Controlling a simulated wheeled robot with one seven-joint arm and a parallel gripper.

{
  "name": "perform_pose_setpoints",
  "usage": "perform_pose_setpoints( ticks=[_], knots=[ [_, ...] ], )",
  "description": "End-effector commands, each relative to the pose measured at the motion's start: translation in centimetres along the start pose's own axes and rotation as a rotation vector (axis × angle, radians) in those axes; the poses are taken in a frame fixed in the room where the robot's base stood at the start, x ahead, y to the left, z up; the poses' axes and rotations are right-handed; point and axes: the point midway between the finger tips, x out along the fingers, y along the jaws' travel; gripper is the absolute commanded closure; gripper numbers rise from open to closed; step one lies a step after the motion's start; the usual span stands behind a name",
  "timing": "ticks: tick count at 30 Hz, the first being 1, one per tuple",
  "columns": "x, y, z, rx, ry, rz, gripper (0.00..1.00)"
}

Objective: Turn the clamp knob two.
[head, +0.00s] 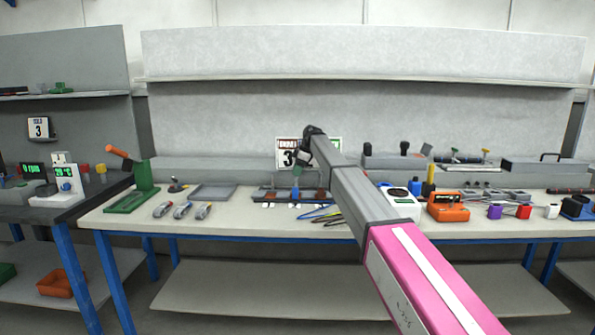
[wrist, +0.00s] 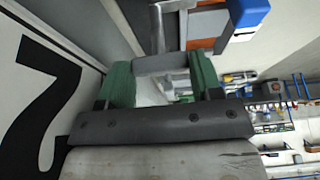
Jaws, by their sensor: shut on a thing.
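My gripper (head: 301,160) is over the dark clamp fixture (head: 262,194) at the middle of the bench in the head view. In the wrist view, my gripper (wrist: 165,68) has its two green fingers on either side of a grey piece, which appears to be the clamp knob (wrist: 160,63), and is shut on it. The knob's number cannot be read. A blue block (wrist: 248,12) and an orange-brown part of the fixture show just beyond the fingers. My arm and gripper hide part of the fixture in the head view.
A numbered sign (head: 287,150) stands close behind the gripper. A grey tray (head: 213,192) and several small grey tools lie to the left, with a green press (head: 143,190) beyond. Cables (head: 322,214) lie to the right, then an orange box (head: 448,208).

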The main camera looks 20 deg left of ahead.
Motion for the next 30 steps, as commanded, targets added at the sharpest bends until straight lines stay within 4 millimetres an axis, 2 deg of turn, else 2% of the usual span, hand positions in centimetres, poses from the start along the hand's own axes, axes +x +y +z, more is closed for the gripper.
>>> perform_pose_setpoints(
  ticks=[4, 5, 6, 7, 20, 26, 30],
  knots=[
    [0.0, 0.0, 0.0, -0.002, 0.0, 0.0, 0.64],
    [0.0, 0.0, 0.0, -0.002, 0.0, 0.0, 0.31],
    [0.0, 0.0, 0.0, -0.002, 0.0, 0.0, 0.18],
    [0.0, 0.0, 0.0, -0.002, 0.0, 0.0, 0.15],
    [-0.7, 0.0, 0.0, 0.0, 0.0, 0.001, 0.15],
    [-3.1, 0.1, 0.0, 0.0, 0.0, 0.002, 0.15],
    [-5.7, 0.1, 0.0, 0.0, 0.0, 0.002, 0.15]
  ],
)
